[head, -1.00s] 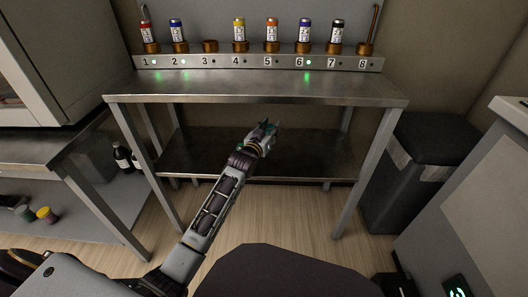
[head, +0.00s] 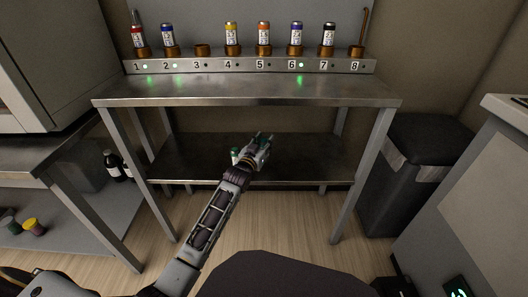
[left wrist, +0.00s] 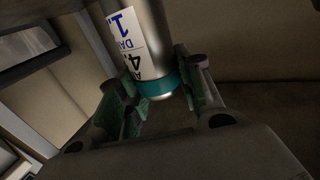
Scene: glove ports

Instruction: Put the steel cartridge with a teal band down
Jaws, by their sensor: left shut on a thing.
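The steel cartridge with a teal band (left wrist: 145,45) is between the fingers of my left gripper (left wrist: 158,103) in the left wrist view. It has a white label with blue and black print, and the teal band is near its lower end there. The gripper is shut on it around the band. In the head view my left gripper (head: 262,142) is in front of the bench, below its top edge, with the lower shelf behind it. The cartridge is hard to make out there. My right gripper is not in view.
A steel bench (head: 250,90) carries a numbered rack (head: 215,66). Cartridges stand in several copper sockets; socket 3 (head: 203,50) and socket 8 (head: 357,52) are empty. The bench top in front is clear. A dark bin (head: 385,190) stands at right.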

